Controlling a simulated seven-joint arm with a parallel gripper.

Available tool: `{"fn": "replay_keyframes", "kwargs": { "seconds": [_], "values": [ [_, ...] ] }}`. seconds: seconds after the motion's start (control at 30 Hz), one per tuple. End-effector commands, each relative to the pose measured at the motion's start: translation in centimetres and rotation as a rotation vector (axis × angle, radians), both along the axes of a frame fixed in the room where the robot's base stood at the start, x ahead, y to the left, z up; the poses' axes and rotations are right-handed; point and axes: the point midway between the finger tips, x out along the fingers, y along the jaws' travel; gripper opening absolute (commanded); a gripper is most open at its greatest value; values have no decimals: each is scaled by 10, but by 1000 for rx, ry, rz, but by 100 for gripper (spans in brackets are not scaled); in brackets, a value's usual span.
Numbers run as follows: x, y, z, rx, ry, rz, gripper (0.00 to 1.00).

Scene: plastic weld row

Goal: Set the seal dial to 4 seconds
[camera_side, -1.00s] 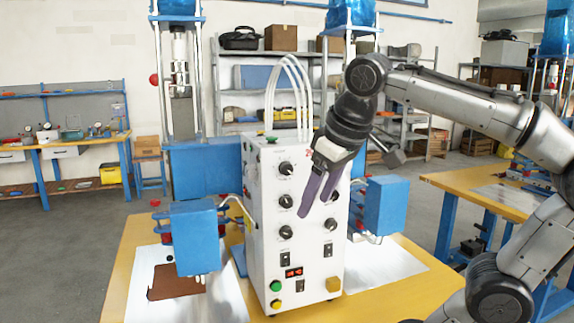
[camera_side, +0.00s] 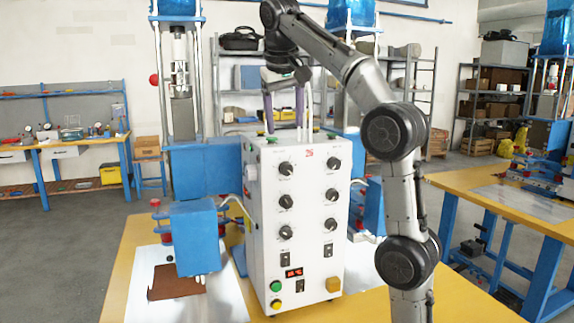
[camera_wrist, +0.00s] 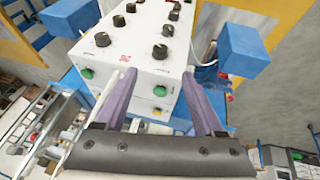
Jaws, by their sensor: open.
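The white control box (camera_side: 312,215) stands upright on the yellow table, its front panel facing the side camera. Several black dials sit in two columns, including the upper left dial (camera_side: 286,169) and upper right dial (camera_side: 334,163). Their labels are too small to read, so I cannot tell which is the seal dial. My gripper (camera_side: 285,124) is open and empty, at the box's top rear, apart from the dials. In the wrist view, its purple fingers (camera_wrist: 159,73) spread in front of the box's top edge, with the dials (camera_wrist: 102,39) beyond.
Blue press blocks (camera_side: 195,237) flank the box. White tubes rise behind it. The space in front of the panel is clear.

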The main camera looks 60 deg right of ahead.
Motion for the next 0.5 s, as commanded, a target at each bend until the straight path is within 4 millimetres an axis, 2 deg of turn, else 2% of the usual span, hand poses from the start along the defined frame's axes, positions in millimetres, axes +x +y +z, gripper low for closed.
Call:
{"fn": "replay_keyframes", "kwargs": {
  "seconds": [0.17, 0.5],
  "values": [
    [1, -8, -19, 1, 3, -1, 70],
    [10, -33, -76, 3, 3, 0, 70]
  ]
}}
